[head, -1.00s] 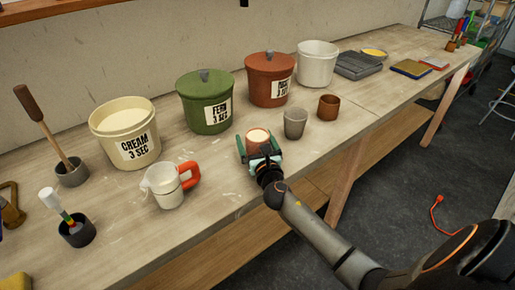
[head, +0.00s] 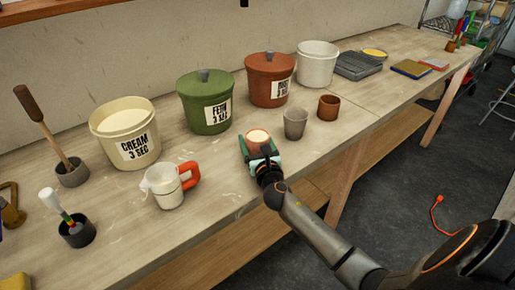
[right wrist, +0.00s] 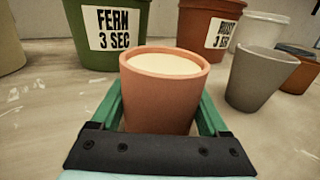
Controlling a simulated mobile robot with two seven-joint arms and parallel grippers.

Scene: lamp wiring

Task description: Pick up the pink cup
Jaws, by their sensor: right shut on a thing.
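The pink cup (head: 258,137) stands upright on the workbench (head: 225,205), with a pale cream filling up near its rim. My right gripper (head: 260,152) is shut on the cup, its green fingers on either side. In the right wrist view the cup (right wrist: 160,92) sits between the two fingers, and the gripper's dark palm hides its base. I cannot see any gap between cup and bench. My left gripper is not in view.
A grey cup (head: 294,123) and a brown cup (head: 329,107) stand to the right. Behind are the green FERN bucket (head: 203,98) and a red-brown lidded bucket (head: 268,75). A white jug (head: 164,187) with a red handle stands left; the bench front between is clear.

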